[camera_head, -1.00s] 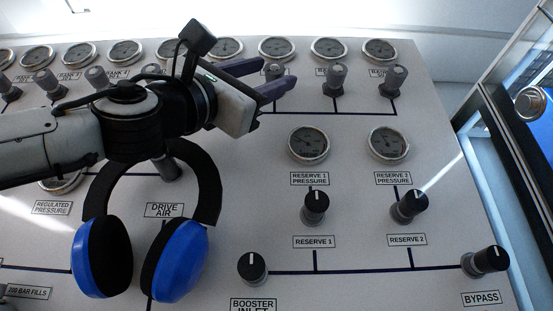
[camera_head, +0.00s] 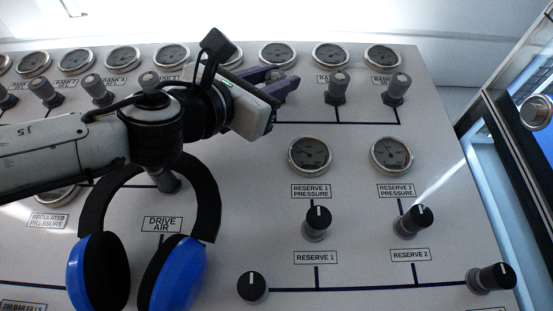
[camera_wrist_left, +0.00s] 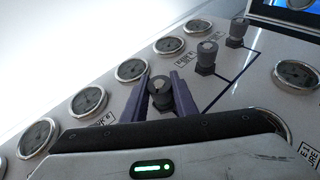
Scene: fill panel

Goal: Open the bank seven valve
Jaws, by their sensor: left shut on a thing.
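The valve knob (camera_wrist_left: 160,91) is grey, on a dark stem, third from the right in the top row of bank valves. My left gripper (camera_head: 281,84) has its two purple fingers on either side of this knob and is shut on it. In the left wrist view the fingers (camera_wrist_left: 159,94) flank the knob, with its top showing between them. The gripper body hides most of the knob in the head view, and I cannot read its label. My right gripper is not in view.
Two similar grey valves (camera_head: 337,87) and (camera_head: 397,89) stand to the right. Round gauges (camera_head: 278,56) line the panel's top edge. Blue-and-black ear defenders (camera_head: 180,274) hang below my left arm. Black reserve knobs (camera_head: 317,222) and the bypass knob (camera_head: 491,277) stick out lower down.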

